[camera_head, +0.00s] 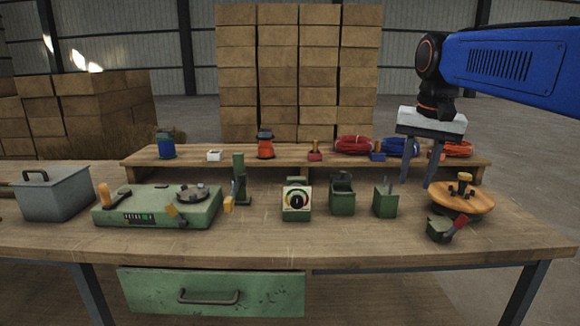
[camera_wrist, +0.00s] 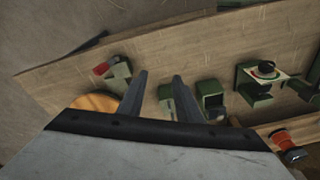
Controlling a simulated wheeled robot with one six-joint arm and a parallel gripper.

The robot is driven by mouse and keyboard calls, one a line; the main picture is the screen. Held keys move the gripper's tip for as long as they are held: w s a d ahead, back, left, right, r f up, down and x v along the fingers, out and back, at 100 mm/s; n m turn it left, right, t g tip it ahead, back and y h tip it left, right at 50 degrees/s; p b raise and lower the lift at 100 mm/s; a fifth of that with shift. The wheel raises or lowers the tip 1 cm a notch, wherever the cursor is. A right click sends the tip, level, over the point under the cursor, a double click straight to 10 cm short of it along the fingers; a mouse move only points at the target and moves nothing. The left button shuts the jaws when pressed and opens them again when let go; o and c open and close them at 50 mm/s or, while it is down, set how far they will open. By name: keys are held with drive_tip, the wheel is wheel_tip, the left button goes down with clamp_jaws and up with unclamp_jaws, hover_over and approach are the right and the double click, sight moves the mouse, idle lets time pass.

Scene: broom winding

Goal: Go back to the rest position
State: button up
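My gripper (camera_head: 418,170) hangs at the right of the workbench (camera_head: 300,240), fingers pointing down, above the bench top between a small green box (camera_head: 385,200) and a round wooden disc (camera_head: 462,198). In the wrist view my gripper (camera_wrist: 160,80) shows two grey fingers spread apart with nothing between them. The wooden disc (camera_wrist: 92,103) is partly hidden behind the gripper body there. The blue arm (camera_head: 510,65) reaches in from the right.
A green machine (camera_head: 155,208), a grey lidded box (camera_head: 55,195) and a dial box (camera_head: 297,200) stand on the bench. A green clamp with a red handle (camera_head: 445,228) is at right. The raised shelf (camera_head: 230,157) carries spools and coils. The front of the bench top is clear.

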drive_tip(key=s+f+n+t, duration=0.3)
drive_tip(key=s+f+n, duration=0.1)
drive_tip(key=s+f, duration=1.8)
drive_tip(key=shift+s+d+f+n, duration=0.2)
drive_tip(key=shift+s+f+n, duration=0.15)
drive_tip(key=shift+f, duration=0.5)
